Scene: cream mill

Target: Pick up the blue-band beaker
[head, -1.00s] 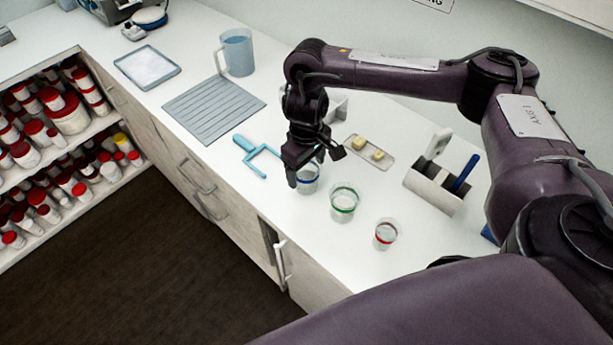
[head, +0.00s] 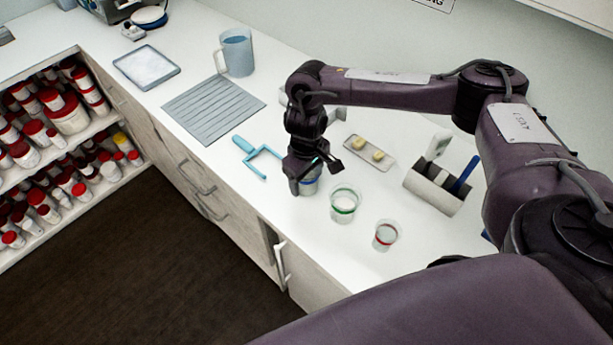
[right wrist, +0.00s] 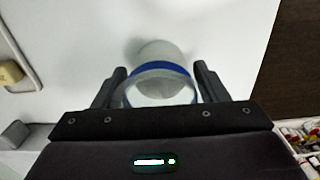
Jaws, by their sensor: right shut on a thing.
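The blue-band beaker (head: 309,184) is a small clear cup on the white counter, partly hidden by my right gripper (head: 309,180) in the head view. In the right wrist view the blue-band beaker (right wrist: 160,70) sits between the two fingers of my right gripper (right wrist: 160,82), one on each side near the blue band. My right gripper is shut on it. I cannot tell whether the beaker touches the counter. My left gripper is not in view.
A green-band beaker (head: 344,206) stands close to the right, and a red-band beaker (head: 386,235) beyond it. A small tray (head: 369,153) and a holder (head: 436,189) stand behind. The counter's front edge is near.

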